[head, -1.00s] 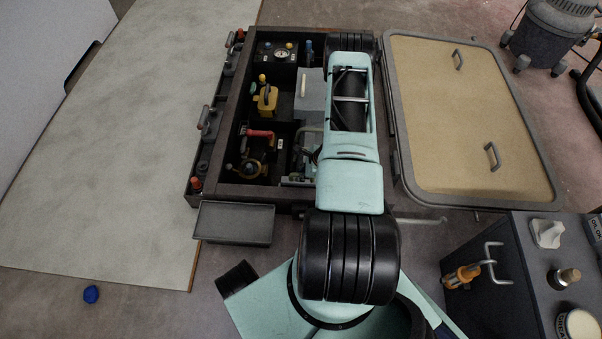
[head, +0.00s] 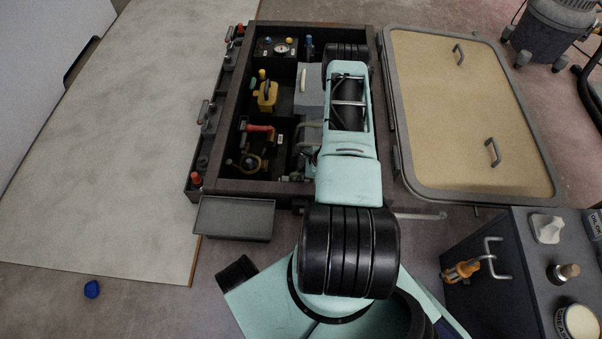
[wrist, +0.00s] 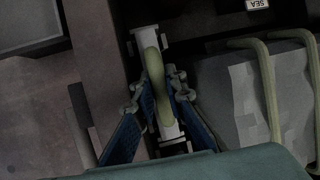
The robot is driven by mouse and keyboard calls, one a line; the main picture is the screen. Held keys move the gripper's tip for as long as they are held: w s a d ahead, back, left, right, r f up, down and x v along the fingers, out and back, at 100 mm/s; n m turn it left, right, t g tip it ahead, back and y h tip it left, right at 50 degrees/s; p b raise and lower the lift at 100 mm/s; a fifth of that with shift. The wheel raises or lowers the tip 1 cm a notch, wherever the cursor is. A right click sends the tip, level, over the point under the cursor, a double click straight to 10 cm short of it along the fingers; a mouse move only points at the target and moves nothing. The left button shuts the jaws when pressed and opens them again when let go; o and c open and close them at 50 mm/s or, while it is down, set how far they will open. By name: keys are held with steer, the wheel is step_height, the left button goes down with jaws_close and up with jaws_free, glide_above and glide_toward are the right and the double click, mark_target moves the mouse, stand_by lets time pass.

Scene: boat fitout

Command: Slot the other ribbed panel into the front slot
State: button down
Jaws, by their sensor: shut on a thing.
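In the wrist view my gripper (wrist: 158,95) has its two blue-padded fingers on either side of a curved pale-green handle (wrist: 154,68), shut on it. The handle stands on a narrow light-grey piece (wrist: 147,36), seen nearly edge-on; I take it for the ribbed panel, though no ribs show. It lies close beside a dark wall of the bay. The front slot cannot be made out. In the head view my arm hides the gripper and most of the held panel.
A grey block (wrist: 238,85) with pale bent bars over it lies right of the gripper. In the head view the dark open bay (head: 284,188) holds a yellow pump (head: 267,95) and a red-handled fitting (head: 258,128). An open hatch lid (head: 465,120) lies to the right.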

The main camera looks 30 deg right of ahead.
steer(key=shift+f, duration=0.45)
steer(key=c, duration=1.9)
jaws_free()
steer(key=shift+s+a, duration=0.1)
steer(key=shift+f, duration=0.1)
steer(key=shift+s, duration=0.1)
steer(key=v, duration=1.2)
steer(key=shift+w, duration=0.25)
steer(key=shift+r, duration=0.2)
